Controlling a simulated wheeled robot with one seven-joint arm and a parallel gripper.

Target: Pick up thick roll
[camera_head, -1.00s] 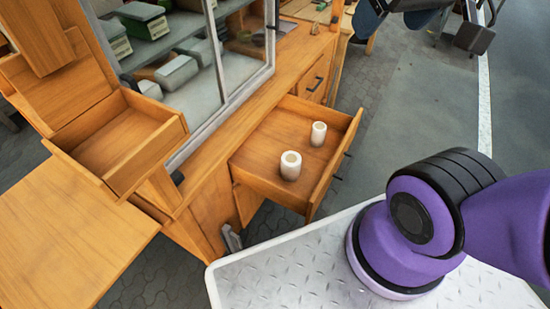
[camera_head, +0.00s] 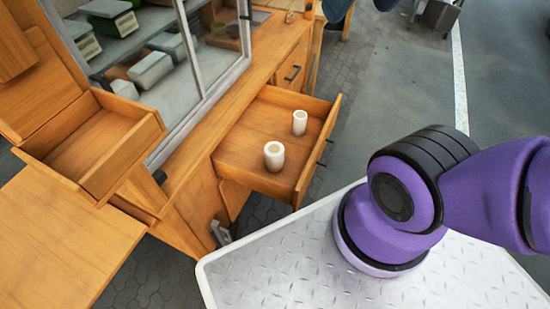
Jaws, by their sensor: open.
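Two white hollow rolls stand upright in an open wooden drawer (camera_head: 238,153). The thick roll (camera_head: 274,158) is the wider one, nearer to me, close to the drawer's front panel. The thinner roll (camera_head: 300,124) stands behind it and to the right, apart from it. Nothing touches either roll. My gripper is not in this view; only purple links of my arm show at the right, over my white base plate.
A glazed cabinet (camera_head: 195,60) with boxes stands on the wooden counter behind the drawer. Another open wooden box-like drawer (camera_head: 95,150) is at the left, above a wooden tabletop (camera_head: 60,240). Grey floor (camera_head: 400,90) is free to the right of the drawer.

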